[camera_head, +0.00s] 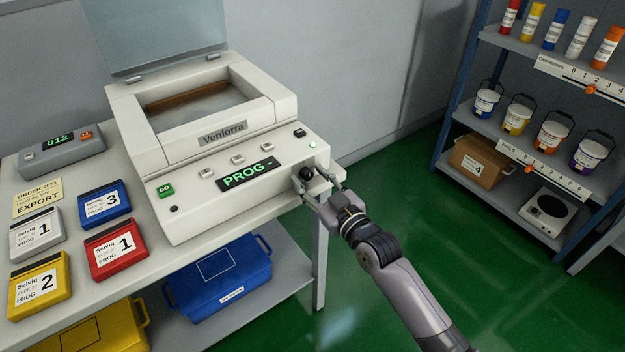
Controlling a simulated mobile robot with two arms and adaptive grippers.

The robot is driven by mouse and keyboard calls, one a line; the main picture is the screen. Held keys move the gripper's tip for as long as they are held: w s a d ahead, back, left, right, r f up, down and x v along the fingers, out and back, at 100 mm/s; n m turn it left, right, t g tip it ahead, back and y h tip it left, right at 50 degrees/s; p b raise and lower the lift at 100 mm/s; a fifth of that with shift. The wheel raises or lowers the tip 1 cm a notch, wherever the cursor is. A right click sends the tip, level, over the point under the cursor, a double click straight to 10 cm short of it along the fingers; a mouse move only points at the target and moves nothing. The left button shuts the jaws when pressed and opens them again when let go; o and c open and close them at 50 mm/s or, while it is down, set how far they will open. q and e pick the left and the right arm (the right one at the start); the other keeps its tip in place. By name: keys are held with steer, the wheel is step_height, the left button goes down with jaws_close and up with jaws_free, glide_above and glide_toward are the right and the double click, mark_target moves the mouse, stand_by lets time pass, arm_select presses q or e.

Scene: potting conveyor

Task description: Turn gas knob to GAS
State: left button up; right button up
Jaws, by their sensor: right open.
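The cream Venlorra machine (215,130) stands on the table with its clear lid raised. Its front panel has a display reading PROG - (249,175), a green GO button (165,190) and several small buttons. A dark round knob (306,173) sits at the panel's right end; its markings are too small to read. My right gripper (318,186) is at this right end, open, its fingers around or just beside the knob. I cannot tell whether they touch it. My left gripper is not in view.
Blue, red, white and yellow cartridges (117,248) lie on the table's left part, with a grey box (60,148) reading 012 behind them. A blue crate (220,278) is on the lower shelf. A shelf rack (470,120) stands right; green floor between is clear.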

steer(key=shift+c, duration=0.2)
jaws_close()
stand_by(0.4)
